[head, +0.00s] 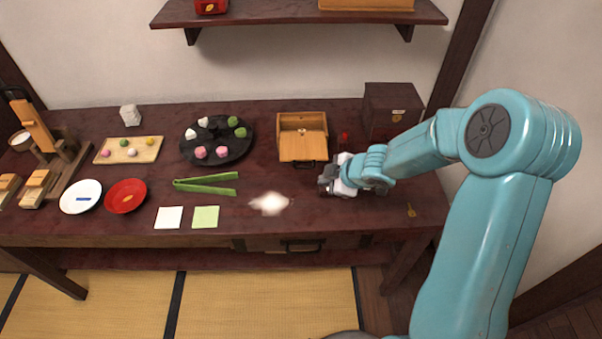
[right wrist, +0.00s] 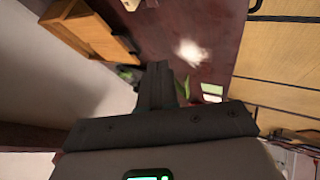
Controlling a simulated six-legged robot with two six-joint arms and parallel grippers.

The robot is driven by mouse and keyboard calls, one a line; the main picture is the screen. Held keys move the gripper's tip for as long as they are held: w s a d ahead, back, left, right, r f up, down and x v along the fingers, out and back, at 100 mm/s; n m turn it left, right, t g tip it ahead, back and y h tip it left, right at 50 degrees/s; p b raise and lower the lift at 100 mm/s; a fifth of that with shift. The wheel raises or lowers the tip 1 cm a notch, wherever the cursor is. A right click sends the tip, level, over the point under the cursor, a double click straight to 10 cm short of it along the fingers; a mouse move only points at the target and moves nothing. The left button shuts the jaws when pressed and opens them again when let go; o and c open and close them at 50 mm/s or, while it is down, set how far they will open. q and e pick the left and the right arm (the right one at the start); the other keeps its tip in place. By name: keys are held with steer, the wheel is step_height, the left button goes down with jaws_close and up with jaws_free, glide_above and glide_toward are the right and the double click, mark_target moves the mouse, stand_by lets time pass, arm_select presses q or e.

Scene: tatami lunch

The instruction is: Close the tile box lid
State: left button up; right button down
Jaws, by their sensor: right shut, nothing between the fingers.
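An orange wooden box (head: 303,122), which I take to be the tile box, stands toward the back of the dark table, left of the dark chest. A slanted or flat orange panel shows at its front; whether this is the lid, and how far it is open, I cannot tell. An orange box also shows at the upper left of the right wrist view (right wrist: 90,32). My right gripper (head: 326,182) is just in front and to the right of the box, apart from it, shut and empty. Its dark fingers are together in the right wrist view (right wrist: 163,80). My left gripper is out of view.
A dark chest (head: 391,110) stands at the back right, with a small red object (head: 345,136) beside it. A black plate of sweets (head: 217,157), green tongs (head: 207,184) and a white patch (head: 270,203) lie to the left. A small key-like piece (head: 410,210) lies front right.

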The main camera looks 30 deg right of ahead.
steer(key=b+x, duration=0.2)
steer(key=x, duration=0.2)
steer(key=b+x, duration=0.2)
steer(key=x, duration=0.2)
steer(key=shift+d+f, duration=0.15)
steer(key=shift+f, duration=0.35)
steer(key=w+p, duration=0.2)
steer(key=p, duration=0.1)
steer(key=w+d+p, duration=0.1)
steer(key=shift+w+d+r, duration=0.1)
steer(key=shift+d+r, duration=0.05)
steer(key=shift+r, duration=0.2)
steer(key=shift+w+d+p, duration=0.15)
steer(key=shift+w+p, duration=0.05)
steer(key=shift+p, duration=0.15)
steer(key=shift+w+d+f, duration=0.1)
steer(key=shift+w+f, duration=0.15)
steer(key=shift+w, duration=0.05)
steer(key=shift+s, duration=0.1)
steer(key=shift+r, duration=0.1)
